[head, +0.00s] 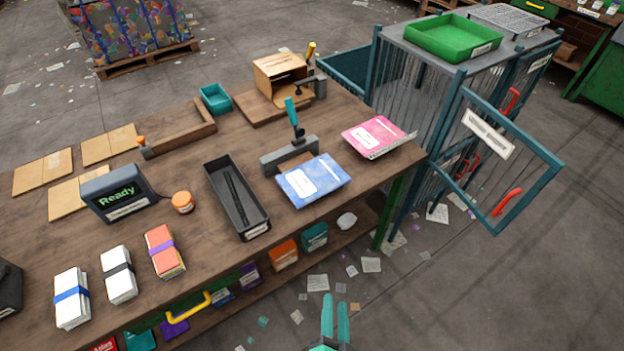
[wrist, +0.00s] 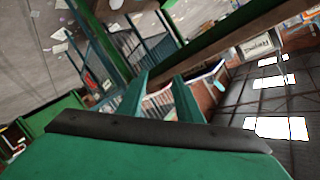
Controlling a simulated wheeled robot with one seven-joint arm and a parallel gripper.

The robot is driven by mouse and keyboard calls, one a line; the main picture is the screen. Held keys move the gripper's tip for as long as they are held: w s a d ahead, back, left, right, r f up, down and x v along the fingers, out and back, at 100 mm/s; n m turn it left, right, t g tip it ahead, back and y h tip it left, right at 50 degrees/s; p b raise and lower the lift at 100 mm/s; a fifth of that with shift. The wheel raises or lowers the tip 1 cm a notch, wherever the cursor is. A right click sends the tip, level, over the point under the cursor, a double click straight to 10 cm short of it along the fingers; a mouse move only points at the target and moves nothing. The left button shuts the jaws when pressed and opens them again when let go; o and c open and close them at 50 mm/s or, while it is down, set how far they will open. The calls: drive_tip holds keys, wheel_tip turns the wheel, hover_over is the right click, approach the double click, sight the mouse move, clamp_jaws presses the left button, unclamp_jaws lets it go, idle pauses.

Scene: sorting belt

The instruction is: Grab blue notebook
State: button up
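The blue notebook (head: 313,180) lies flat on the wooden workbench (head: 330,110), near its front edge, with a white label on its cover. It sits just in front of a grey clamp-like tool (head: 290,155) with a teal handle. My gripper (head: 335,318) is low at the bottom of the head view, in front of the bench and apart from the notebook. Its two teal fingers are spread with a gap and nothing between them. In the wrist view my gripper (wrist: 160,88) is tilted, its fingers apart. I cannot make out the blue notebook there.
A pink notebook (head: 374,136) lies right of the blue one, a black tray (head: 237,196) left of it. A lower shelf under the bench holds several coloured items. A blue wire cage (head: 480,110) with an open door stands at right. Paper scraps litter the floor.

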drive_tip(key=w+m+y, duration=0.2)
drive_tip(key=w+m, duration=0.1)
drive_tip(key=w, duration=0.8)
drive_tip(key=m+t+y, duration=0.2)
drive_tip(key=m+y, duration=0.1)
approach(324, 190)
drive_tip(key=x, duration=0.3)
drive_tip(key=shift+w+f, duration=0.25)
drive_tip(key=shift+f, duration=0.05)
drive_tip(key=shift+x, duration=3.25)
drive_tip(key=shift+a, duration=0.15)
drive_tip(key=shift+s, duration=0.1)
clamp_jaws()
